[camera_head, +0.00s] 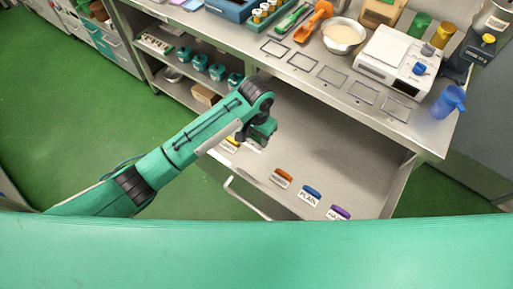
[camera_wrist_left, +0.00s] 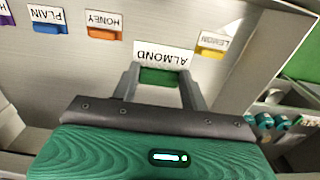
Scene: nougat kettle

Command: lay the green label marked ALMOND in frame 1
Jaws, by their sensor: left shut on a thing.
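The green label marked ALMOND (camera_wrist_left: 162,55) is a white card with a green grip block, between the fingers of my left gripper (camera_wrist_left: 160,76) in the left wrist view. My left gripper is shut on the green block. In the head view my left gripper (camera_head: 254,141) is over the left part of the open drawer (camera_head: 300,140) and mostly hides the label. Several dark outlined frames lie in a row on the worktop, from the leftmost frame (camera_head: 275,48) to the rightmost (camera_head: 396,108). They look empty, and no numbers are readable. My right gripper is not in view.
In the drawer lie the HONEY label (camera_wrist_left: 103,24), PLAIN label (camera_wrist_left: 47,18), LEMON label (camera_wrist_left: 214,43) and a purple label (camera_head: 339,212).

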